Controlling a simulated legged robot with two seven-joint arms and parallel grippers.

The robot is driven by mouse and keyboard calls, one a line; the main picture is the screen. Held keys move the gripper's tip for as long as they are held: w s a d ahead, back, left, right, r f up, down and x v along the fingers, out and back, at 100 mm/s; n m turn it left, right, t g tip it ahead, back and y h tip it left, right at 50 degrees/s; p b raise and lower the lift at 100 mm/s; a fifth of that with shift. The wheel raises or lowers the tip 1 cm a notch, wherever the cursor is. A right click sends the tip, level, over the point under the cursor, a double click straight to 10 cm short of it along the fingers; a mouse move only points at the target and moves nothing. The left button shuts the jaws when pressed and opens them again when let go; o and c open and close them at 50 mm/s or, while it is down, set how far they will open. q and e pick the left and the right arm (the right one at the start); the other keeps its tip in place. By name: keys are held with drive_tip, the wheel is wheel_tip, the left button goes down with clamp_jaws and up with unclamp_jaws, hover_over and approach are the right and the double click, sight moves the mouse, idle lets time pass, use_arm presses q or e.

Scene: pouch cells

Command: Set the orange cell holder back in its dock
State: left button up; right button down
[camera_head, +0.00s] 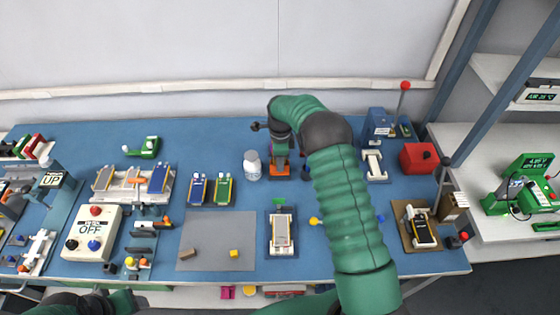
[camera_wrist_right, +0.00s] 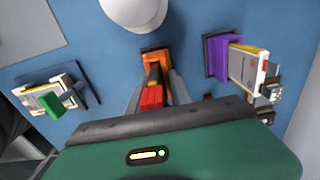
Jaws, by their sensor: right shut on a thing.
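The orange cell holder (camera_head: 279,171) shows below the tip of my right arm in the head view, right of the white bottle. In the right wrist view the orange holder (camera_wrist_right: 156,57) is at the far end of the fingers, with a dark part and a red part (camera_wrist_right: 152,97) between them. My right gripper (camera_head: 280,157) is shut on the holder; in the wrist view the gripper (camera_wrist_right: 158,88) points down at it. I cannot tell whether the holder touches the table. No dock can be made out for certain.
The white bottle (camera_head: 252,165) stands close on the left. A cell stand with a green tab (camera_head: 281,232) is in front. A purple-tabbed stand (camera_wrist_right: 222,57) shows in the wrist view. A grey mat (camera_head: 215,262) lies front left. A red box (camera_head: 418,158) is at the right.

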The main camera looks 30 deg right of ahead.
drive_tip(key=shift+f+b, duration=0.45)
drive_tip(key=shift+f, duration=0.45)
drive_tip(key=c, duration=1.1)
unclamp_jaws()
wheel_tip(320, 180, up, 17)
drive_tip(key=shift+f, duration=0.1)
drive_tip(key=shift+d, duration=0.1)
drive_tip(key=s+a+f+n+t, duration=0.1)
drive_tip(key=s+a+f+n, duration=0.1)
drive_tip(key=s+a+n, duration=0.6)
drive_tip(key=s+a+f+n+t, duration=0.1)
drive_tip(key=s+a+f+n, duration=0.2)
drive_tip(key=s+a+n, duration=0.5)
drive_tip(key=s+n, duration=0.8)
drive_tip(key=shift+a+f+t, duration=0.3)
drive_tip(key=shift+a, duration=0.05)
